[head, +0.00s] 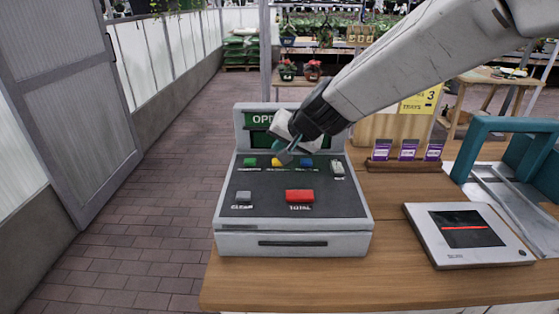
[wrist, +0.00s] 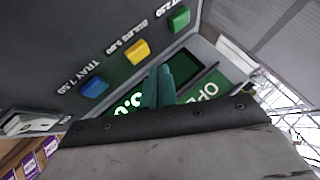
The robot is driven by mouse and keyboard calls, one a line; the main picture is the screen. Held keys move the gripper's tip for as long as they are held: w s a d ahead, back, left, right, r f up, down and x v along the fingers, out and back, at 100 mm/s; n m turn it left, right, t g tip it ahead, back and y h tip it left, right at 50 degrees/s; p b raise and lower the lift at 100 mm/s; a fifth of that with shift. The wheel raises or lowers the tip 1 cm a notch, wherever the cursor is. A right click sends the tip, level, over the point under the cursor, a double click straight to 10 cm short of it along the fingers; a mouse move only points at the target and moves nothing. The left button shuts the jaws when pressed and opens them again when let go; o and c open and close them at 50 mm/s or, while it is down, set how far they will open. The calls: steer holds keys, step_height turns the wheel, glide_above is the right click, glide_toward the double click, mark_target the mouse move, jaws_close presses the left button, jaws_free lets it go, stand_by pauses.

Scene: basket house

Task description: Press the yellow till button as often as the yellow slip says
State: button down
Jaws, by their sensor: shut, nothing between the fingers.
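The grey till (head: 228,206) stands on the wooden counter. Its yellow button (head: 276,162) sits between a green button (head: 250,162) and a blue button (head: 306,162); the yellow button also shows whole in the wrist view (wrist: 137,51). My gripper (head: 286,156) is shut and empty, over the till's upper button row. In the wrist view its teal fingertips (wrist: 164,72) appear beside the yellow button, on the display side. I cannot tell their height above the panel. The yellow slip (head: 421,100) behind the till reads "3 TRAYS". My arm partly hides the till's display.
A red TOTAL button (head: 299,196) and a grey CLEAR button (head: 243,197) lie lower on the till. A card stand (head: 403,165), a flat scanner (head: 466,236) and a teal basket (head: 481,133) are to the right. Bare counter lies between till and scanner.

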steer(key=shift+r, duration=2.05)
stand_by(0.9)
steer(key=shift+s+d, duration=0.1)
steer(key=shift+d, duration=0.05)
steer(key=s+d+g+h, duration=0.1)
steer(key=s+d+g, duration=0.1)
steer(key=s+d, duration=0.6)
steer(key=s+d+n+g+h, duration=0.1)
steer(key=s+d+g+h, duration=0.1)
steer(key=s+d, duration=0.6)
steer(key=s+d+f+n+g+h, duration=0.1)
steer(key=s+d, duration=0.8)
steer(key=s, duration=0.9)
steer(key=shift+g+h, duration=0.6)
steer(key=shift+g, duration=0.1)
steer(key=shift+a+f, duration=0.1)
steer(key=shift+a, duration=0.05)
